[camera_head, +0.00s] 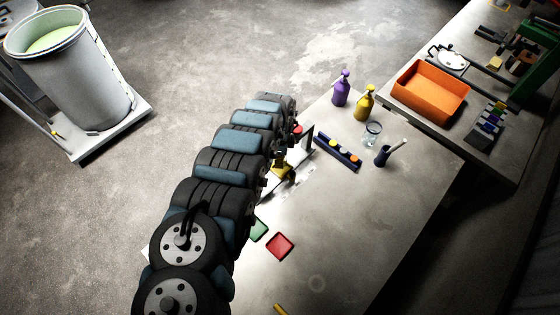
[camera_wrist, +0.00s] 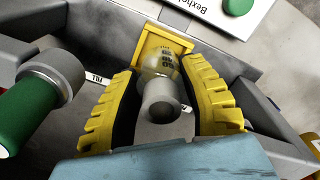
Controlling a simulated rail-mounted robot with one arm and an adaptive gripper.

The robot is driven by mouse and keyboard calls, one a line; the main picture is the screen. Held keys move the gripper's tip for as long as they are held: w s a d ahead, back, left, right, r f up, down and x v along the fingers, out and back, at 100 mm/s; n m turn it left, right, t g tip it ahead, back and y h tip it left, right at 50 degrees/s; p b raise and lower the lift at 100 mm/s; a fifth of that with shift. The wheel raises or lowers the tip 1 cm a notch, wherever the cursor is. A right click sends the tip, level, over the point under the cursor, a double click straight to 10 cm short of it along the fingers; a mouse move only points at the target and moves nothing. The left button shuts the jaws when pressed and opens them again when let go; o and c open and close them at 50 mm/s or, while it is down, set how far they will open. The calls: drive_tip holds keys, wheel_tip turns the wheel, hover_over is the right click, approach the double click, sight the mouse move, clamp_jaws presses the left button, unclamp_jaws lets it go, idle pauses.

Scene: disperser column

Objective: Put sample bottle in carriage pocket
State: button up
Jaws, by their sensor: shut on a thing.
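In the wrist view, my gripper (camera_wrist: 160,85) has its two yellow ribbed fingers on either side of a small bottle with a rounded grey top (camera_wrist: 161,97), and it is shut on it. The bottle's body is mostly hidden below the top. Just beyond it is a yellow pocket-like frame (camera_wrist: 150,42) with dark markings, set against a grey wall. I cannot tell whether the bottle is inside that frame. In the head view, my gripper (camera_head: 281,172) shows as a small yellow shape at the table's left side, and the bottle cannot be made out.
A green cylinder with a grey end (camera_wrist: 28,108) lies left of my fingers. A white lettered panel (camera_wrist: 225,12) is beyond. On the table are a dark rack (camera_head: 338,153), purple (camera_head: 341,90) and yellow (camera_head: 364,103) bottles, a glass (camera_head: 372,134) and a red pad (camera_head: 280,245).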

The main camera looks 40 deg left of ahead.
drive_tip(key=shift+w+d+f, duration=0.1)
drive_tip(key=shift+f, duration=1.3)
drive_tip(key=shift+f, duration=0.15)
drive_tip(key=o, duration=1.1)
